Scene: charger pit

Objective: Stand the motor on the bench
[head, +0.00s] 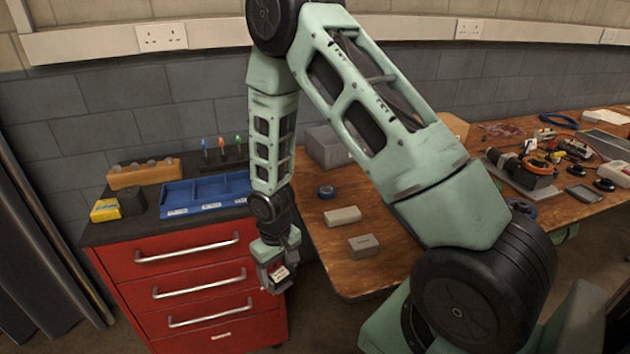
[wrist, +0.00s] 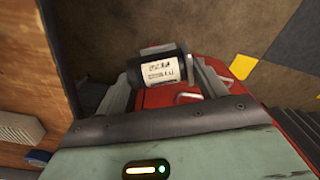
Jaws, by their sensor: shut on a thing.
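The motor is a short dark cylinder with a white printed label. In the wrist view the motor (wrist: 157,71) lies sideways between the fingers of my gripper (wrist: 160,82), which is shut on it. In the head view my gripper (head: 274,275) hangs in front of the red drawer cabinet, just left of the wooden bench (head: 335,270), with only the label side of the motor (head: 279,272) showing. The motor is in the air, clear of the bench top. My arm hides part of the bench.
Two grey blocks (head: 342,215) (head: 363,245) and a blue tape roll (head: 326,191) are on the bench's left part. The red cabinet (head: 200,290) carries a blue tray (head: 205,195). The bench's front left corner is bare. Tools crowd its right part.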

